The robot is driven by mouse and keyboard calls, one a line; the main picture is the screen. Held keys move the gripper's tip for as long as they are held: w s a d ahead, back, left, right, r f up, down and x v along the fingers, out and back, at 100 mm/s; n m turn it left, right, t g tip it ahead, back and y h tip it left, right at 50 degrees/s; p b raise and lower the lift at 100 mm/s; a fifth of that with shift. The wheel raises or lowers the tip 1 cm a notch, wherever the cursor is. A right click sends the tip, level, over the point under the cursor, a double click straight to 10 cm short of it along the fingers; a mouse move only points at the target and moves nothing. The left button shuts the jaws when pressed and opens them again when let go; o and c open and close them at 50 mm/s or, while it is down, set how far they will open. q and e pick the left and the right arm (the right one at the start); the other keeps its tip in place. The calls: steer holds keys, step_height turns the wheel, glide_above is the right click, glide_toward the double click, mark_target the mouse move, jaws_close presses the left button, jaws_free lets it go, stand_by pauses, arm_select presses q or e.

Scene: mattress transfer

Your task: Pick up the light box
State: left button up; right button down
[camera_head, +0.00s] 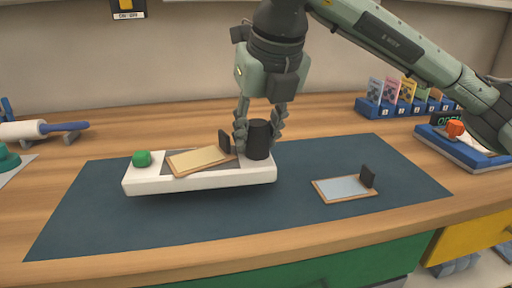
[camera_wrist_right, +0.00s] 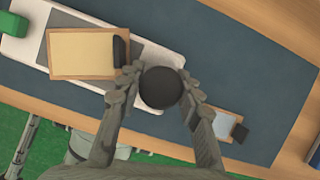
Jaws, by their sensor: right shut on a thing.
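The light box (camera_head: 200,180) is a long white slab with a green button (camera_head: 142,158) at its left end and a black cylindrical knob (camera_head: 259,138) at its right end. My right gripper (camera_head: 259,136) points down with its fingers on both sides of the knob, shut on it. The wrist view shows the knob's round top (camera_wrist_right: 160,87) between the fingers. A dark shadow shows under the box, and it appears slightly above the mat. A wood-framed cream panel (camera_head: 200,158) with a black tab lies slightly askew on the box. My left gripper is not in view.
A dark blue mat (camera_head: 100,222) covers the table's middle. A wood-framed pale-blue panel (camera_head: 343,187) with a black tab lies on it at right. A blue card rack (camera_head: 400,107) and a blue-based device (camera_head: 462,150) stand at right. A roller (camera_head: 40,130) lies at left.

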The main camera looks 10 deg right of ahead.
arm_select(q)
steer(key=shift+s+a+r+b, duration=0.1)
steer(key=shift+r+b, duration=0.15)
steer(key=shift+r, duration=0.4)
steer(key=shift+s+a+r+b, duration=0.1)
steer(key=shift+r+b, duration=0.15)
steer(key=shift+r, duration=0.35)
arm_select(e)
steer(key=s+a+r, duration=0.4)
steer(key=a+r, duration=0.3)
steer(key=a, duration=0.4)
steer(key=shift+r, duration=0.35)
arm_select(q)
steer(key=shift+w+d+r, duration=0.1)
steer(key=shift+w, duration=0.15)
arm_select(e)
steer(key=shift+d, duration=0.1)
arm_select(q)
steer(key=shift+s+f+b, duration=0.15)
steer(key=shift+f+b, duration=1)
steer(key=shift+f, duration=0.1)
arm_select(e)
steer(key=shift+w+d, duration=0.65)
steer(key=shift+d, duration=1.15)
steer(key=shift+w+d, duration=0.7)
steer(key=shift+d, duration=1.1)
steer(key=shift+w+d, duration=0.65)
steer(key=shift+d, duration=1.15)
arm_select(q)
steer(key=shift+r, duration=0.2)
